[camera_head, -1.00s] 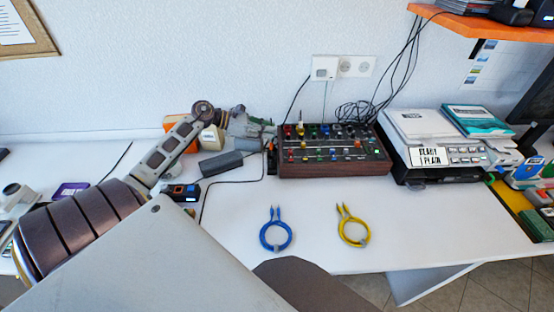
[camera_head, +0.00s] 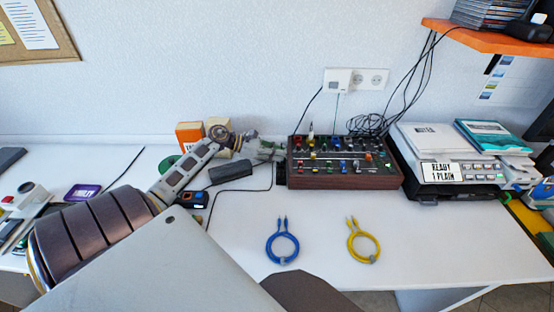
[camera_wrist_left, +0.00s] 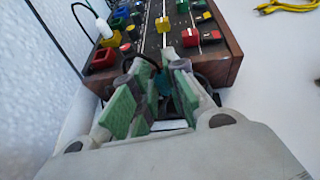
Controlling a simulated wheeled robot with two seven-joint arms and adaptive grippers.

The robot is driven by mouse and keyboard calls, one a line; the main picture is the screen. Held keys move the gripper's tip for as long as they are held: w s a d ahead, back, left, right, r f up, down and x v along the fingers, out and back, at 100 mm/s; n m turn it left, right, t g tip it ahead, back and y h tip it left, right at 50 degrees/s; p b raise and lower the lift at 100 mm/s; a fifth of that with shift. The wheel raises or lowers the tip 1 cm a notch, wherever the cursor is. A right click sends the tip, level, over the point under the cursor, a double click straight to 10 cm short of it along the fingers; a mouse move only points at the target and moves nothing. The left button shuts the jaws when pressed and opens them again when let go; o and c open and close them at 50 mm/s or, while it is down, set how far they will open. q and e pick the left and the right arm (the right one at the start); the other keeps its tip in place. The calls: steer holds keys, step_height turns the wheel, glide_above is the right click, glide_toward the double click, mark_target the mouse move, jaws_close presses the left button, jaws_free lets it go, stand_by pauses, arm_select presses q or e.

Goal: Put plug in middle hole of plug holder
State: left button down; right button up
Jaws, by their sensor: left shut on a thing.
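My left gripper (camera_head: 270,152) is at the left end of the brown control box (camera_head: 345,182). In the left wrist view the green-padded fingers (camera_wrist_left: 155,88) are shut on a small dark teal piece (camera_wrist_left: 164,84), seemingly the plug, mostly hidden between them. A black cable loop shows just beyond the fingertips. A black block (camera_head: 281,173), possibly the plug holder, stands against the box's left side, just below the gripper. Its holes cannot be made out, nor whether the held piece touches it. My right gripper is not in view.
A blue cable (camera_head: 282,248) and a yellow cable (camera_head: 363,245) lie coiled on the white table in front of the box. A dark grey case (camera_head: 230,172) lies below my left wrist. An orange box (camera_head: 189,135) stands behind the arm. The table's front right is clear.

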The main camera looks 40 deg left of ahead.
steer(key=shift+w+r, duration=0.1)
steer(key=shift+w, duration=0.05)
arm_select(q)
steer(key=shift+f, duration=0.1)
steer(key=shift+f, duration=0.15)
step_height(320, 180, down, 3)
steer(key=shift+r, duration=0.2)
steer(key=shift+f, duration=0.4)
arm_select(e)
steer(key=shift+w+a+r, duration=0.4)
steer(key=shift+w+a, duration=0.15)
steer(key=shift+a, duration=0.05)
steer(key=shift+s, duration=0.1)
